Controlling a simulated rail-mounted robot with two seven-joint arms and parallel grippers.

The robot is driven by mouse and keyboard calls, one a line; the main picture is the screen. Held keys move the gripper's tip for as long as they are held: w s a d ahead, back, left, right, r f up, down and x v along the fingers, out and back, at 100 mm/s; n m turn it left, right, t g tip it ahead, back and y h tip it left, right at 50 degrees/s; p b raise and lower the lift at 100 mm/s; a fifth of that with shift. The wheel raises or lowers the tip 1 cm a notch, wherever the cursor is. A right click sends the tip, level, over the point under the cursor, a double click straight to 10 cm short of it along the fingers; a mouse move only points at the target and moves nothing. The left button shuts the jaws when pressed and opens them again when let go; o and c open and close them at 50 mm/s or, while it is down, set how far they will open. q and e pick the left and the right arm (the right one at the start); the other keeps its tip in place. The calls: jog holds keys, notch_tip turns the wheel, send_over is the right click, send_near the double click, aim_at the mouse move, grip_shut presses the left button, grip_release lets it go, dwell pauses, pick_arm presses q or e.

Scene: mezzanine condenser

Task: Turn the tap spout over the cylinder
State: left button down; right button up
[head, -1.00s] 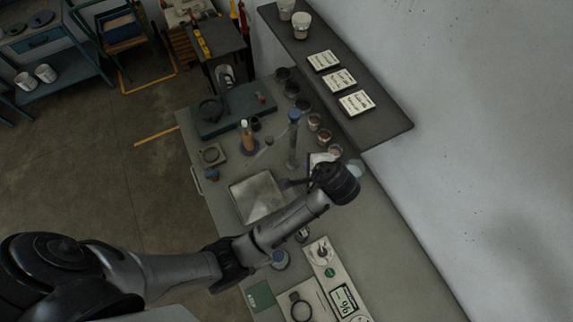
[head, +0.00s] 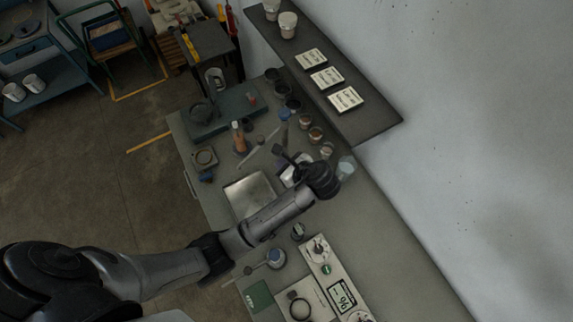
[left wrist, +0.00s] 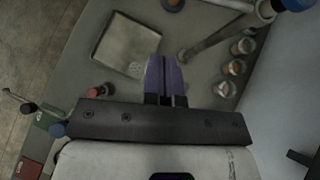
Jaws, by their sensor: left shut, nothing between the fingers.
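The tap (head: 284,115) has a blue top and a grey upright column on the bench. A thin pale bar, apparently its spout (head: 258,150), points down-left in the head view. A slim cylinder (head: 238,136) with orange-brown contents and a blue base stands left of the tap. The spout's end appears beside the cylinder, in front of it in the picture. My left gripper (head: 279,153) is shut and empty, close to the tap's column; contact cannot be told. Its purple fingers (left wrist: 165,60) show in the left wrist view, apart from the tap's column (left wrist: 215,38). My right gripper is out of view.
Several small jars (head: 315,133) line the wall side. A wall shelf (head: 375,125) overhangs the right. An instrument panel (head: 338,290) and a green box (head: 257,296) are near the front.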

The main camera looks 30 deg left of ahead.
aim_at(260, 144)
pick_arm(q)
jog(key=w+a+f+b, duration=0.1)
jog(key=a+f+b, duration=0.1)
jog(key=a, duration=0.6)
jog(key=shift+f+b, duration=0.4)
jog(key=shift+b, duration=0.15)
jog(key=shift+w+a, duration=0.1)
